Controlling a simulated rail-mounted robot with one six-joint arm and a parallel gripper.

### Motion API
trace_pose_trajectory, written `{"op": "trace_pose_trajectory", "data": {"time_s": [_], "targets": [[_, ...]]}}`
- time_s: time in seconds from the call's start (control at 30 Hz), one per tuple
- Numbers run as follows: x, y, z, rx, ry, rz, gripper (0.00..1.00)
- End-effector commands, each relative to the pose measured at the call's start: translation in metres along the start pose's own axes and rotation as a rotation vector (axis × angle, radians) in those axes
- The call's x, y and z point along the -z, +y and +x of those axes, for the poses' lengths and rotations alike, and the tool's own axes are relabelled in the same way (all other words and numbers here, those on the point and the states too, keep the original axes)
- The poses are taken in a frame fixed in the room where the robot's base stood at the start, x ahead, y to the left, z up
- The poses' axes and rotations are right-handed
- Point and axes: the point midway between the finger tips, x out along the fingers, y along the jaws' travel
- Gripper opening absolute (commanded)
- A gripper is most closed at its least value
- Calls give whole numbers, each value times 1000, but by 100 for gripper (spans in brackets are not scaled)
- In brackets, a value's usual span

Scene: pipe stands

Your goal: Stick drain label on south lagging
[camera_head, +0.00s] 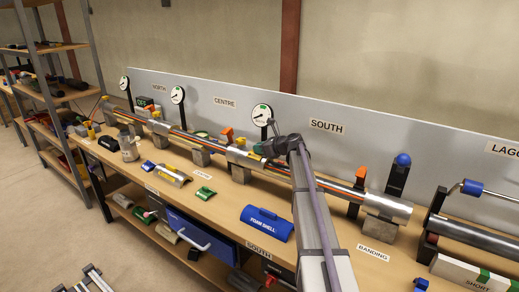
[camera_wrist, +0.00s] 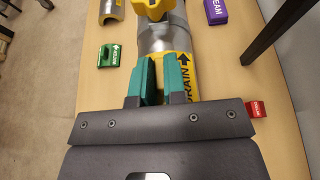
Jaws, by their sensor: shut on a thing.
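My gripper (camera_wrist: 156,78) shows in the wrist view with its two teal fingers close together, shut on the yellow drain label (camera_wrist: 186,66). The label's black arrow and part of the word DRAIN show right of the fingers; the rest is hidden by my gripper. The silver lagging (camera_wrist: 178,38) lies directly beyond the label. I cannot tell whether the label touches it. In the head view my gripper (camera_head: 277,147) is over the pipe at the south gauge (camera_head: 261,115), beside silver lagging (camera_head: 243,157); its fingers and the label are hard to make out there.
A green tag block (camera_wrist: 110,55) lies left of the pipe, a purple STEAM block (camera_wrist: 216,11) and a red block (camera_wrist: 256,108) to the right. A dark stand leg (camera_wrist: 268,30) rises at the upper right. A blue foam shell (camera_head: 267,222) lies on the bench front.

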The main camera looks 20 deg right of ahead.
Motion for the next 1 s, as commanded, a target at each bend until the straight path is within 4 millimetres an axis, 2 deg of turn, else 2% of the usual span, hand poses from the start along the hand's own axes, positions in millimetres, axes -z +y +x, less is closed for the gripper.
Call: {"op": "trace_pose_trajectory", "data": {"time_s": [0.37,0.4,0.67,0.9,1.0], "targets": [[1,0,0,-1,2,-1,0],[1,0,0,-1,2,-1,15],[1,0,0,0,1,-1,39],[0,0,-1,0,1,0,41],[-1,0,-9,1,1,0,41]]}}
